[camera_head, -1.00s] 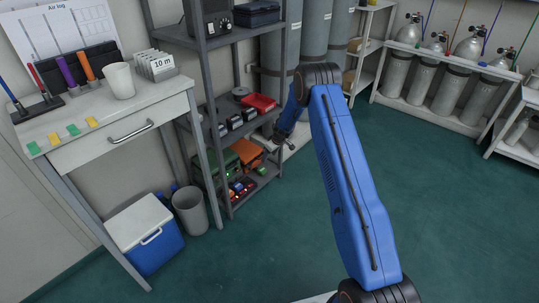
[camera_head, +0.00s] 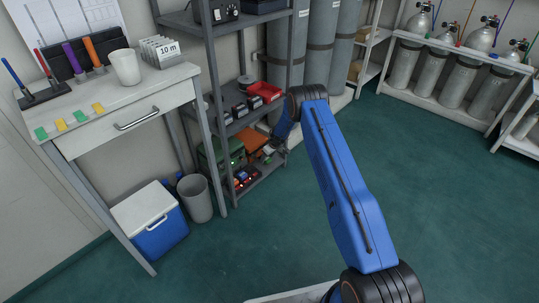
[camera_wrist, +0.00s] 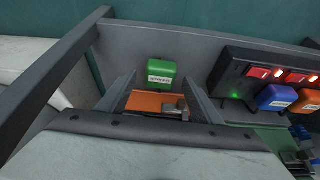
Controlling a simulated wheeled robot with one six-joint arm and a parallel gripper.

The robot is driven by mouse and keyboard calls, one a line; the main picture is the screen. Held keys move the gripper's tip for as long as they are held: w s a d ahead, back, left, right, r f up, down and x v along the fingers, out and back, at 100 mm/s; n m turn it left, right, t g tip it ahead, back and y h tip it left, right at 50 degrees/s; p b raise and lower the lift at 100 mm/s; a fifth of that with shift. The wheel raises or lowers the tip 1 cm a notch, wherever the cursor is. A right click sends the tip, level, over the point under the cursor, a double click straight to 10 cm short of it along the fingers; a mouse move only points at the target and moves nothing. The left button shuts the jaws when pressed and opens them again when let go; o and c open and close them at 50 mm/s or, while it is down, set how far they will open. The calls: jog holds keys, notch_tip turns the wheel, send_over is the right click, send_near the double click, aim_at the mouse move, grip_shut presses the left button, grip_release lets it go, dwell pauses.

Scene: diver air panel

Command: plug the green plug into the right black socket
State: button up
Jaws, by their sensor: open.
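The green plug (camera_wrist: 161,72), with a white label, stands on the grey lower shelf in the wrist view. My gripper (camera_wrist: 160,84) is open, with one finger on each side of the picture's middle. The plug shows just beyond the fingertips, between them; I cannot tell whether they touch it. A black socket panel (camera_wrist: 238,66) with lit red switches and a green light is to the right. A blue plug (camera_wrist: 277,97) and an orange plug (camera_wrist: 307,101) sit at its front. The right black socket cannot be made out clearly. In the head view, the panel (camera_head: 244,178) is small.
A grey shelf post (camera_wrist: 55,82) stands close on the left in the wrist view. An orange case (camera_wrist: 156,101) shows between the fingers. In the head view, a bin (camera_head: 196,198) and a blue cooler (camera_head: 150,220) stand left of the rack. The green floor on the right is clear.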

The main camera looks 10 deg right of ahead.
jog(key=shift+x, duration=1.15)
jog(key=c, duration=1.3)
jog(key=shift+o, duration=0.2)
jog(key=shift+r, duration=1.5)
